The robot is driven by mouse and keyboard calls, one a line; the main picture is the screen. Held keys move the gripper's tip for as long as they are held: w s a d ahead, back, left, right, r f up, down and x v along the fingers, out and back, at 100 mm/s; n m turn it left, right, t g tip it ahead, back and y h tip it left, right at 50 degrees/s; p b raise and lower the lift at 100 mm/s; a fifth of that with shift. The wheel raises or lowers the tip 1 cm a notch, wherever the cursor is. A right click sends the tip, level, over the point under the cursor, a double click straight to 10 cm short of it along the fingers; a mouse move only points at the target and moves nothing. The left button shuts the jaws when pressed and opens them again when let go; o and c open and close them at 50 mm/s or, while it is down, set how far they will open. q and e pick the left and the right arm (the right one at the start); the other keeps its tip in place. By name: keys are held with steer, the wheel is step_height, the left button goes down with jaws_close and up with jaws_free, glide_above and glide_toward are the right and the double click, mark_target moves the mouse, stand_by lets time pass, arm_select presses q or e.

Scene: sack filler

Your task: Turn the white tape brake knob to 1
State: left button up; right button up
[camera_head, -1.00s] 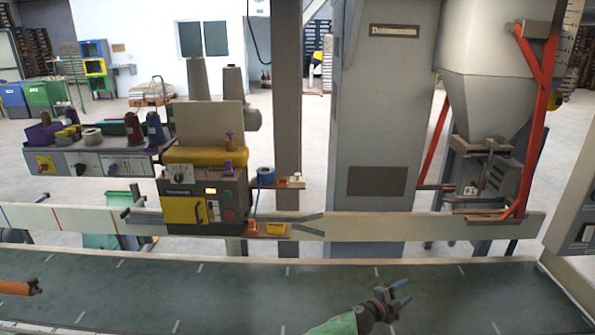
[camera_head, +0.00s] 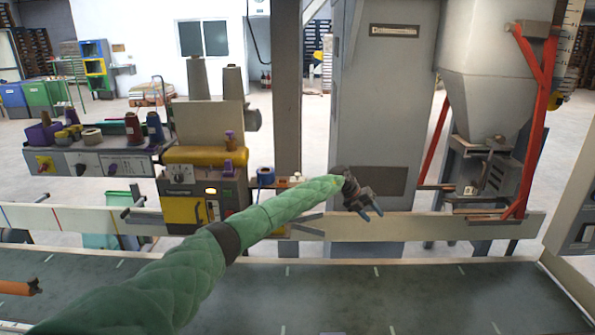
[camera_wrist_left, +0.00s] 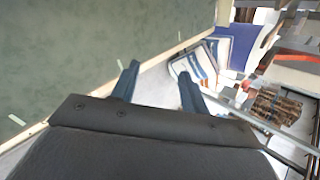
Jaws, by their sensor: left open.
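A small white knob (camera_head: 296,178) sits on the orange bracket right of the blue tape roll (camera_head: 265,175), beside the sewing machine head (camera_head: 205,185). I take it for the tape brake knob; its numbers are too small to read, and my green left arm covers part of the bracket. My left gripper (camera_head: 372,213) is open and empty, in front of the grey column, to the right of and below the knob. The wrist view shows the open jaws (camera_wrist_left: 158,70) with nothing between them; the knob is not identifiable there. My right gripper is not in view.
The conveyor belt (camera_head: 370,292) runs along the front, with a pale rail (camera_head: 450,227) behind it. A panel with several knobs and thread cones (camera_head: 90,160) stands left. A grey hopper (camera_head: 495,90) with a red frame (camera_head: 537,120) stands right.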

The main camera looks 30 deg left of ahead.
arm_select(q)
steer(key=a+r+g+y, duration=0.1)
steer(key=a+r+y, duration=0.1)
steer(key=a+r, duration=0.45)
steer(key=a+r+g+y, duration=0.1)
steer(key=a+r+y, duration=0.15)
steer(key=a, duration=0.65)
step_height(320, 180, up, 10)
steer(key=n+g+y, duration=0.2)
steer(key=y, duration=0.1)
glide_above(297, 173)
steer(key=shift+d+r, duration=0.1)
steer(key=shift+d, duration=0.3)
steer(key=shift+s+a+n, duration=0.1)
steer(key=shift+a+n, duration=0.15)
steer(key=shift+n, duration=0.05)
step_height(297, 173, down, 5)
steer(key=p, duration=0.2)
steer(key=shift+f+p, duration=0.2)
steer(key=shift+p, duration=0.2)
steer(key=shift+f+p, duration=0.3)
steer(key=shift+f, duration=0.75)
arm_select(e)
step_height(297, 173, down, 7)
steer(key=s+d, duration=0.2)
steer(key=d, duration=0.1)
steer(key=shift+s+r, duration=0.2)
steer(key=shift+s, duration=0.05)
arm_select(q)
jaws_close()
